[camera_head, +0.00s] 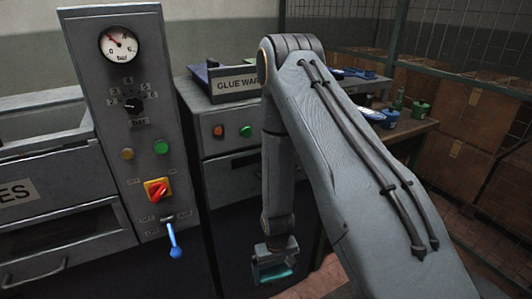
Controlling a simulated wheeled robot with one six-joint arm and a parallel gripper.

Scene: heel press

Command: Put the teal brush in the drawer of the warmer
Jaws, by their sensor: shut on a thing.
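My gripper (273,271) hangs low in front of the warmer, at the lower middle of the picture. It is shut on a teal thing, the teal brush (275,273), of which only a small part shows. The grey glue warmer (214,146) stands behind my arm, with a sign that starts "GLUE WAR" on its top front. An orange and a green button sit on its upper front. A drawer-like front panel (226,184) shows below the buttons, partly hidden by my arm.
A grey control column (121,95) with a gauge, a red-and-yellow switch and a blue lever stands left of the warmer. A wooden bench (412,129) with blue and green containers is behind my arm at the right. Wire mesh and brown boxes stand beyond.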

